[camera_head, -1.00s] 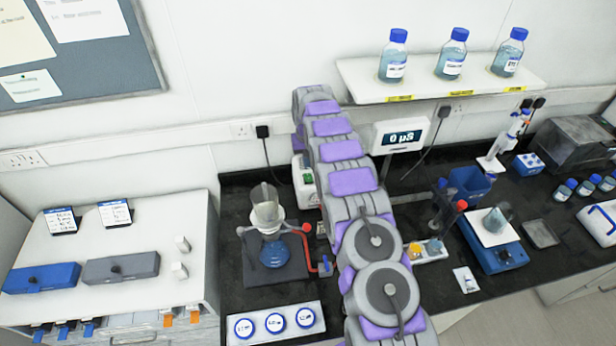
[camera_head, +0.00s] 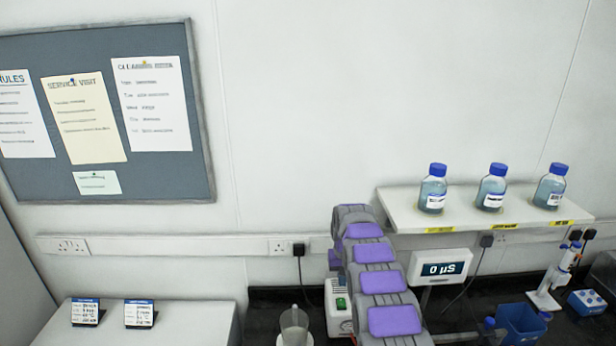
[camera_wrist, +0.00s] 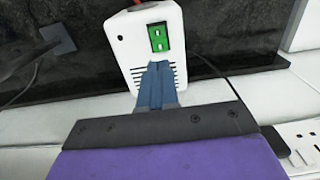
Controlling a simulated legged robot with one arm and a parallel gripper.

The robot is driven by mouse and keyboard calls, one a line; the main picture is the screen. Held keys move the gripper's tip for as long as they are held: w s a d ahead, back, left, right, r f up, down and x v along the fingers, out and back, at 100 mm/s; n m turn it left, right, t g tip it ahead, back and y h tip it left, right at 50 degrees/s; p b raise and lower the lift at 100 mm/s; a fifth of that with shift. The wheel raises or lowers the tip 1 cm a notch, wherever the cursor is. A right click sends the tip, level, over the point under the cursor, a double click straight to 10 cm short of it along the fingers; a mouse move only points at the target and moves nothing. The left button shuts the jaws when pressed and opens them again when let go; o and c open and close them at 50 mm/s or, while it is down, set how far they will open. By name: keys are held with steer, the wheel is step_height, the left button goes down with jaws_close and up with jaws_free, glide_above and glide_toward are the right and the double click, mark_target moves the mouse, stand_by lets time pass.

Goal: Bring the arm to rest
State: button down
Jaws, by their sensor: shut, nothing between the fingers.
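My gripper (camera_wrist: 158,68) shows in the wrist view as two blue-grey fingers pressed together, with nothing between them. The fingertips appear in front of a white box (camera_wrist: 130,45) with a green rocker switch (camera_wrist: 158,37). I cannot tell whether they touch it. In the head view my purple and grey arm (camera_head: 380,280) reaches out from the lower edge towards the wall, and the gripper itself is hidden. The same white box (camera_head: 337,312) stands just left of the arm there.
A wall shelf (camera_head: 410,214) with three blue-capped bottles (camera_head: 491,187) is right of the arm. A meter display (camera_head: 441,269) reading 0 µS, a blue bin (camera_head: 520,322) and a glass vessel (camera_head: 294,328) stand on the dark bench. Two small cards (camera_head: 138,313) stand on the white surface at left.

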steer(key=s+r+g+b, duration=0.1)
steer(key=s+r+b, duration=0.4)
steer(key=s, duration=0.7)
steer(key=s+r+b, duration=0.3)
steer(key=s+r, duration=0.3)
steer(key=s, duration=0.6)
steer(key=s+f+b, duration=0.4)
steer(key=s, duration=1.2)
steer(key=s+f+b, duration=0.3)
steer(key=s, duration=1.4)
steer(key=shift+f+g+b, duration=0.35)
steer(key=shift+f+g, duration=0.05)
